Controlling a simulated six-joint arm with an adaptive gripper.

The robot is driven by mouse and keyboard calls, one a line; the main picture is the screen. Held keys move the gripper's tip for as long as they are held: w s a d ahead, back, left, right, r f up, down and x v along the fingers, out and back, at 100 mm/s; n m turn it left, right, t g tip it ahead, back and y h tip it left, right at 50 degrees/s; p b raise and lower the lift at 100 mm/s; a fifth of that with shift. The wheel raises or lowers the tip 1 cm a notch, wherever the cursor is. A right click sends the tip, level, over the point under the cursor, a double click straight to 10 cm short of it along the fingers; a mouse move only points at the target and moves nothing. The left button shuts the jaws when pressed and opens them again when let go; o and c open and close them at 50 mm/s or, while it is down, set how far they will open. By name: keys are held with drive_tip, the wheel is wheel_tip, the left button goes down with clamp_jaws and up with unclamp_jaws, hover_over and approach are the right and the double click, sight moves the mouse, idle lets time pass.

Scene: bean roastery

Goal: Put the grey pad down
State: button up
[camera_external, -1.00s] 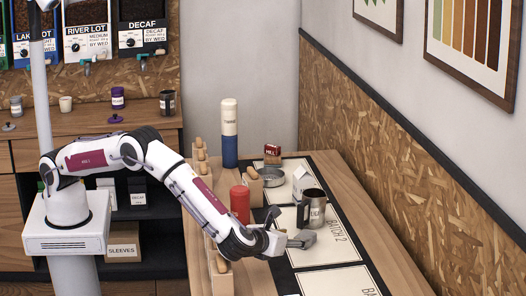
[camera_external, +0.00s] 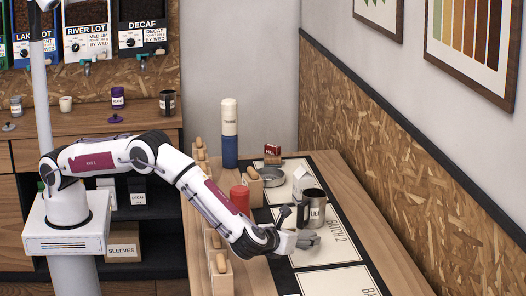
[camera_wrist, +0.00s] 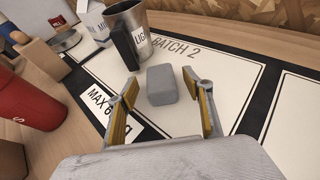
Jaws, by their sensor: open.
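The grey pad (camera_wrist: 161,85) is a small rounded block. In the wrist view it lies on the white BATCH 2 card (camera_wrist: 225,110), between and just beyond my fingertips, with a gap on each side. My gripper (camera_wrist: 162,95) has its yellow-lined fingers spread and holds nothing. In the external view my gripper (camera_external: 296,240) is low over the near part of the card, beside the steel mug. The pad is hard to tell from the fingers there.
A steel mug (camera_external: 312,209) with a dark handle stands just behind the pad. A red canister (camera_external: 240,204), a carton (camera_external: 302,185), a shallow dish (camera_external: 272,177) and wooden-handled blocks stand nearby. The card is clear right of the pad in the wrist view.

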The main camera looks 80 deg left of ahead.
drive_tip(key=c, duration=1.1)
drive_tip(key=shift+r, duration=0.2)
wheel_tip(320, 180, up, 18)
drive_tip(key=shift+f, duration=0.15)
idle(0.4)
